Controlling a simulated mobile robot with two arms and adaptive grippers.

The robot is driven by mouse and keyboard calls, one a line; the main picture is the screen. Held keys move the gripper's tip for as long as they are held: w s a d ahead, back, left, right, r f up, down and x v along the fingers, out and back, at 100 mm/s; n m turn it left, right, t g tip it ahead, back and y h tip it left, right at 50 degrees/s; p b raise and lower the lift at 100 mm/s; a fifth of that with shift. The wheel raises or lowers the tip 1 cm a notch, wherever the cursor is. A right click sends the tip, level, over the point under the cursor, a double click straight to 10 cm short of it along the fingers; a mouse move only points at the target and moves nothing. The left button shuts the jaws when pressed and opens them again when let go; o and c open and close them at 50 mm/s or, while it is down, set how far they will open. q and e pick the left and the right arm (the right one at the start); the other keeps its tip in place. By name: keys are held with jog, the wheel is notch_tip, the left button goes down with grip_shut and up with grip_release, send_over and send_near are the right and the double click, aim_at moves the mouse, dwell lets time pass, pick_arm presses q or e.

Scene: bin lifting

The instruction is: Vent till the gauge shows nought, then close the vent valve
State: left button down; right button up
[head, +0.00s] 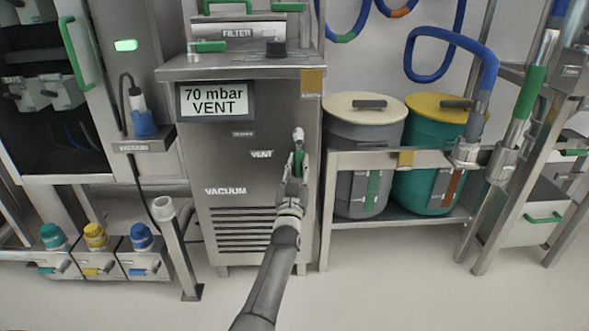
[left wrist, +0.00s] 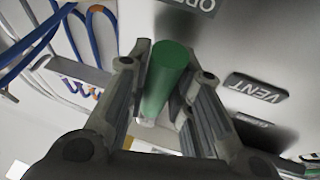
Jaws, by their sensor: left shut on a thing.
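The gauge display (head: 215,100) on the front of the steel vacuum unit reads "70 mbar VENT". The green vent valve handle (head: 299,158) is on the unit's front, right of the "VENT" label (head: 261,154). My left gripper (head: 297,168) is shut on this handle. In the left wrist view, the green handle (left wrist: 171,75) lies between the two fingers, with the "VENT" plate (left wrist: 256,88) to the right. A partly cut-off plate (left wrist: 190,5) is above it. The fingers hide part of the handle in the head view. My right gripper is not in view.
A steel rack (head: 420,157) with a grey bin (head: 364,135) and a teal bin (head: 445,115) stands on the right. A blue hose (head: 455,40) hangs above. An open cabinet (head: 45,100) and several small capped boxes (head: 95,262) are on the left. The front floor is clear.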

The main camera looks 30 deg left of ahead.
pick_arm(q)
jog(key=shift+d+f+n, duration=0.1)
jog(key=shift+d+n, duration=0.05)
jog(key=shift+n, duration=0.15)
jog(key=c, duration=1.3)
grip_release()
jog(key=shift+w, duration=0.1)
jog(key=v, duration=1.2)
